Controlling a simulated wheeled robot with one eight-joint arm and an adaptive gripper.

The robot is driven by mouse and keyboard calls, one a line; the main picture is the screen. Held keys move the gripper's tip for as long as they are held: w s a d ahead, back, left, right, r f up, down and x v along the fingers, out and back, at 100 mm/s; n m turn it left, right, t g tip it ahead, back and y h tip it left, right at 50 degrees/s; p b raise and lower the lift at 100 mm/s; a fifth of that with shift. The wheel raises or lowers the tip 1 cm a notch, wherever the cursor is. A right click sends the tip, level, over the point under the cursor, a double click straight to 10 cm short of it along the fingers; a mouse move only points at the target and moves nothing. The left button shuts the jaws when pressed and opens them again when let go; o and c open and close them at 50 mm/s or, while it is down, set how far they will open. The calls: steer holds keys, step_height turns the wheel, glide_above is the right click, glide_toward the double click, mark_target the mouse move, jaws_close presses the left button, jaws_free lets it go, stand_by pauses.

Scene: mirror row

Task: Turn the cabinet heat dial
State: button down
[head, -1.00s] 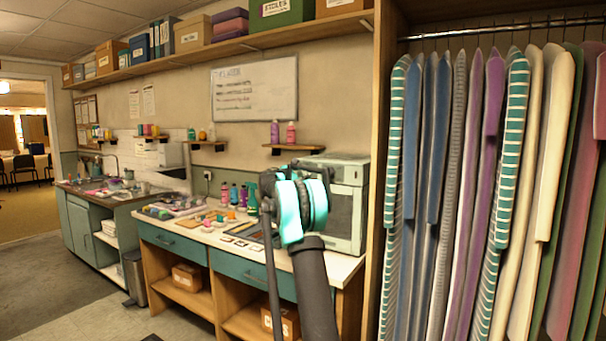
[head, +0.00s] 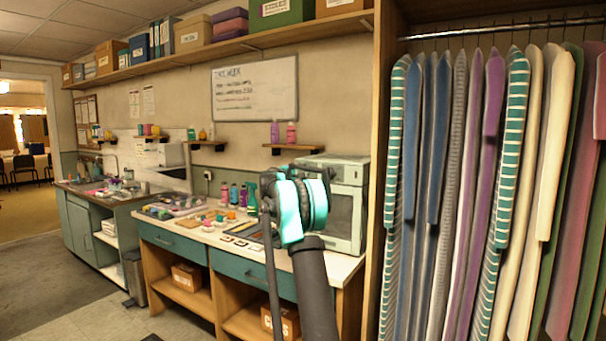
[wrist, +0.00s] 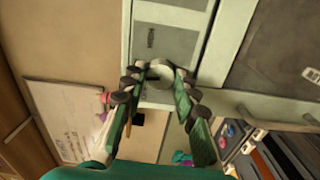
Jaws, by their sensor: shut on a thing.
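The pale grey-green heat cabinet (head: 347,192) stands at the right end of the workbench; its front also shows in the wrist view (wrist: 138,15). The round pale heat dial (wrist: 159,73) sits on the cabinet front, near its edge in the wrist view. My gripper (wrist: 161,82) has its dark-tipped green fingers on either side of the dial, shut on it. In the head view my arm's teal wrist (head: 300,210) hides the gripper and the dial. No mark on the dial is legible.
The white bench top (head: 285,253) holds bottles, cards and small craft items left of my arm. A wall shelf (head: 292,148) with two bottles hangs above. A wooden wardrobe side (head: 378,170) and hanging garments (head: 480,190) stand close on the right.

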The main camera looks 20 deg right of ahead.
steer(key=shift+f+m, duration=0.1)
steer(key=shift+m, duration=1)
steer(key=c, duration=1.2)
jaws_free()
steer(key=shift+o, duration=0.2)
steer(key=v, duration=1.2)
steer(key=shift+s, duration=0.1)
